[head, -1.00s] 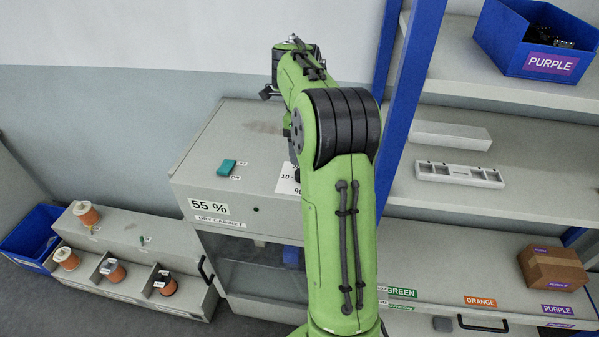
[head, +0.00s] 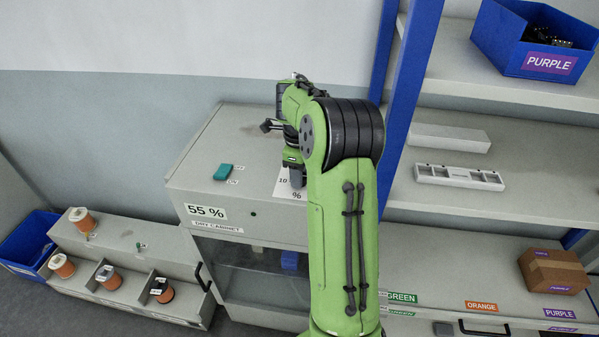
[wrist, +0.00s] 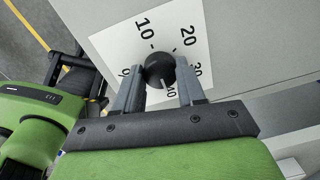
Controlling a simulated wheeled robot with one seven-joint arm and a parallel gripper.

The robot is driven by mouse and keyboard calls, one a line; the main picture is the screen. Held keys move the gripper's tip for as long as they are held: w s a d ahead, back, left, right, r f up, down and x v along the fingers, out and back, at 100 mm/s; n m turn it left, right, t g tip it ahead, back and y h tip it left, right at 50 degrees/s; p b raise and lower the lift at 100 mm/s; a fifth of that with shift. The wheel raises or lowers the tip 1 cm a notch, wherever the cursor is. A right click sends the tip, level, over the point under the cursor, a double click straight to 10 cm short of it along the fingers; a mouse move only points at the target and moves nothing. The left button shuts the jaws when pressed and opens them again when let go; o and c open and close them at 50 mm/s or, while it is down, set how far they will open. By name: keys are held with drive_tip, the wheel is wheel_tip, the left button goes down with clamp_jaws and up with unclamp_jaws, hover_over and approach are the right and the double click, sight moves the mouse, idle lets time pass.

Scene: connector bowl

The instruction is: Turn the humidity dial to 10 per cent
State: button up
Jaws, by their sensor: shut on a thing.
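The humidity dial is a round black knob (wrist: 158,66) on a white number card (wrist: 112,45) in the wrist view. The card shows 10, 20, 30 and 40 around the knob; other numbers are partly hidden. My gripper (wrist: 159,76) is shut on the knob, one grey finger on each side. A pale mark shows at the knob's lower edge, close to the 40. In the head view, my gripper (head: 297,178) is over the card (head: 284,187) on top of the dry cabinet (head: 230,150), and the knob is hidden. The cabinet's front label (head: 206,211) reads 55 %.
A blue post (head: 408,100) and shelves (head: 500,200) stand close on the right. A spool rack (head: 140,250) is at the lower left. The cabinet top's back left is clear.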

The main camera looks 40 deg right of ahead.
drive_tip(key=shift+c, duration=0.7)
